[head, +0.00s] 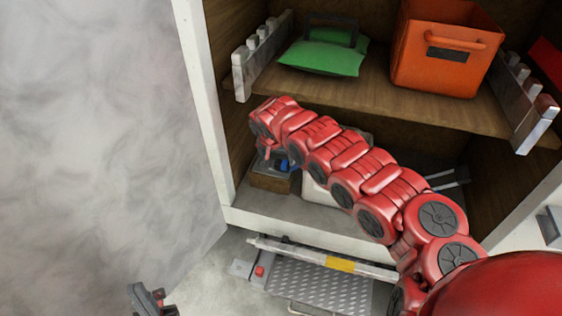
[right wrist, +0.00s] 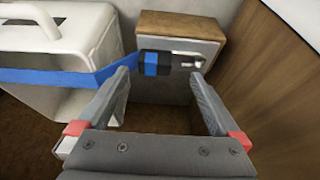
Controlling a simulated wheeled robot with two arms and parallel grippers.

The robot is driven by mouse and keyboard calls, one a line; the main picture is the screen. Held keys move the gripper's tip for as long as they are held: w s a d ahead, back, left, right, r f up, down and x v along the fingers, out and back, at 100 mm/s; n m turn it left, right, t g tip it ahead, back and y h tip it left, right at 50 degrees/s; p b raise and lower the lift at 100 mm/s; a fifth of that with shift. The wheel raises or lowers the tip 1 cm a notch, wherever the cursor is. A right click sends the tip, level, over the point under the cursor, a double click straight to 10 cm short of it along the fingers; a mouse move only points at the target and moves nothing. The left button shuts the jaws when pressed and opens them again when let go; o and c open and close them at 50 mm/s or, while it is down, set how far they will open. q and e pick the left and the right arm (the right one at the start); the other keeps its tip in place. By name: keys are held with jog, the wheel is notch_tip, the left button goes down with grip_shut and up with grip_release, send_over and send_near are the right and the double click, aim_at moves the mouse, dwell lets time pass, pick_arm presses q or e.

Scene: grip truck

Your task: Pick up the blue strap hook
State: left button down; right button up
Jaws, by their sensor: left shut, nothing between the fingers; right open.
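The blue strap hook (right wrist: 152,64) shows in the right wrist view as a black body with a blue band and a metal hook end pointing right. It lies against a wood-topped block, and a flat blue strap (right wrist: 75,76) runs from it to the left. My right gripper (right wrist: 160,78) is open, with its fingertips on either side of the hook, apart from it. In the head view a small bit of blue (head: 283,165) shows below my right arm's end, which hides most of that area. My left gripper (head: 150,300) is shut and empty at the bottom left.
A wood-topped block (right wrist: 178,25) stands behind the hook. A white case with a handle (right wrist: 60,35) stands left. A wooden shelf (head: 385,95) above holds a green bag (head: 322,58) and an orange bin (head: 440,70). A cabinet wall (right wrist: 270,75) rises at the right.

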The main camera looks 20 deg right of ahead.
aim_at(282, 163)
jog(key=shift+d+f, duration=0.1)
jog(key=shift+f, duration=0.25)
jog(key=shift+w+f+p, duration=0.1)
jog(key=shift+f+p, duration=0.1)
jog(key=shift+p, duration=0.1)
jog(key=x, duration=0.2)
jog(key=p+x, duration=0.1)
jog(key=shift+w+d+f, duration=0.2)
jog(key=shift+w+d, duration=0.1)
jog(key=shift+d, duration=0.1)
jog(key=shift+w+d+f+p, duration=0.15)
jog(key=shift+d+f+p, duration=0.15)
jog(key=shift+f, duration=0.35)
jog(key=shift+r, duration=0.1)
jog(key=c, duration=1.5)
jog(key=shift+r, duration=0.1)
